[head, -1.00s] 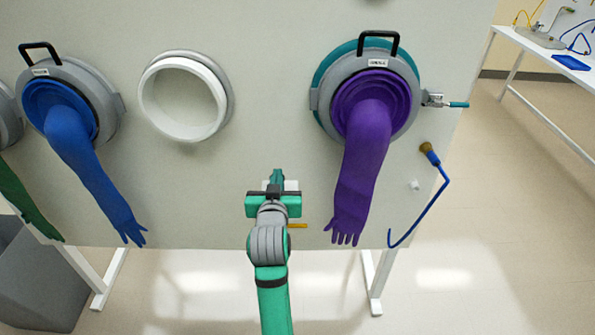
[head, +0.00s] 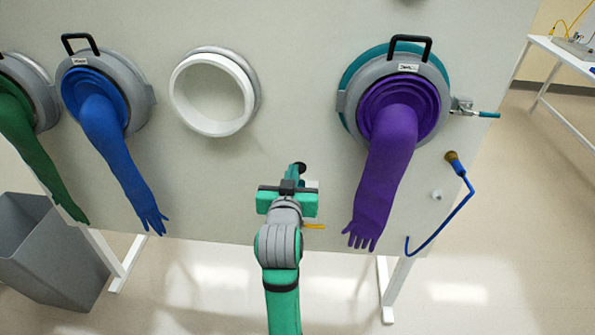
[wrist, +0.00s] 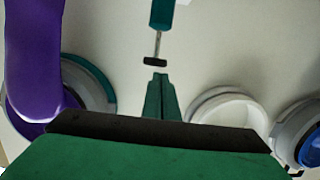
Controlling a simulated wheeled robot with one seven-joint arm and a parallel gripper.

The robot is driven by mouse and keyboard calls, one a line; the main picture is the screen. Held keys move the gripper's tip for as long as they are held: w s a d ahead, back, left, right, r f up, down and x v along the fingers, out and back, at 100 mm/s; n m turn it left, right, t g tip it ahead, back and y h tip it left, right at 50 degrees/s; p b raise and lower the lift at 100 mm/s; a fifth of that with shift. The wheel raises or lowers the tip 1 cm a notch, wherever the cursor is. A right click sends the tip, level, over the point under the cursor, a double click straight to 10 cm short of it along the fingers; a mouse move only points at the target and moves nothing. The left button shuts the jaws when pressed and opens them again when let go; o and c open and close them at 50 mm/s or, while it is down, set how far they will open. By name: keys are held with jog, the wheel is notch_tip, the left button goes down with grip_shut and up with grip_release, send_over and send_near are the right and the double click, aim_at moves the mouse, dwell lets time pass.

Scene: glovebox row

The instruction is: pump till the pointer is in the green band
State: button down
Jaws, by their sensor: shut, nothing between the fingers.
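In the wrist view a teal pump barrel (wrist: 162,14) hangs from the top of the picture, with a thin metal rod and a black crossbar handle (wrist: 155,61). My gripper (wrist: 160,78) is shut and empty, its green fingertips just below the handle; I cannot tell whether they touch it. In the head view my gripper (head: 292,182) is in front of the pale panel (head: 300,100), between the white ring and the purple glove. It hides most of what is behind it there. No gauge pointer or green band can be made out.
A white open port ring (head: 213,92) is up and left. A purple glove (head: 385,170) hangs at the right, blue (head: 115,140) and green (head: 35,150) gloves at the left. A grey bin (head: 45,250) stands lower left.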

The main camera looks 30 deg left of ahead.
jog(key=v, duration=0.6)
jog(key=shift+s+d, duration=0.25)
jog(key=shift+w+r, duration=0.1)
jog(key=shift+r, duration=0.1)
dwell(0.8)
